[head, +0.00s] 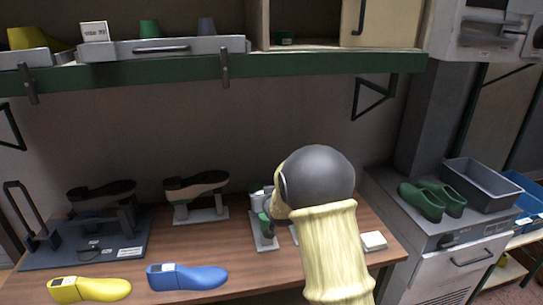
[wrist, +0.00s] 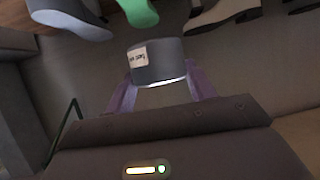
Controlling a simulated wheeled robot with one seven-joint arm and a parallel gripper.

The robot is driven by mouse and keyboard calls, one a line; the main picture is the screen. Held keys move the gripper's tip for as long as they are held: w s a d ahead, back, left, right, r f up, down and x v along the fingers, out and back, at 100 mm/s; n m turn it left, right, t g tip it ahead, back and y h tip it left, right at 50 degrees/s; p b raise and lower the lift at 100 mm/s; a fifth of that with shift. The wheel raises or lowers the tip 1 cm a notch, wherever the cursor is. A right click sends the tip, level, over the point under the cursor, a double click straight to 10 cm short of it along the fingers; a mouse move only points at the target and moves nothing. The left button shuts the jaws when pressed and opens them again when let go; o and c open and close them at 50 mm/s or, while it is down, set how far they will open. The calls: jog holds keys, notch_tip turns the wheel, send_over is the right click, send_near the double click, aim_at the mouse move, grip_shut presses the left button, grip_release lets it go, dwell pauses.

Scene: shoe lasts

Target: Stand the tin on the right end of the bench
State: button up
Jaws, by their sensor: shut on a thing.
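The tin (wrist: 160,68) is a dark grey round thing with a white printed label, seen in the wrist view. My gripper (wrist: 158,76) is shut on it, with a purple finger on each side. In the head view my arm hides the tin and most of the gripper. The bench (head: 240,262) is a brown wooden top. Its right end is partly covered by my arm, and a small white block (head: 374,241) lies there.
Yellow (head: 90,289) and blue (head: 187,277) lasts lie at the bench front. A shoe on a stand (head: 196,187) and a blue-grey base (head: 85,246) stand behind. A green last (head: 264,225) stands beside my arm. A grey cabinet with green clogs (head: 431,199) adjoins the right.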

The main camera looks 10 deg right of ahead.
jog(key=s+d+f, duration=0.1)
jog(key=s+f, duration=0.7)
jog(key=f, duration=0.3)
jog(key=s+d+f+h, duration=0.1)
jog(key=s+d+f, duration=0.1)
jog(key=s+f, duration=0.7)
notch_tip(320, 180, down, 3)
jog(key=shift+d+f+m, duration=0.1)
jog(key=shift+d+m, duration=0.1)
jog(key=shift+m, duration=0.1)
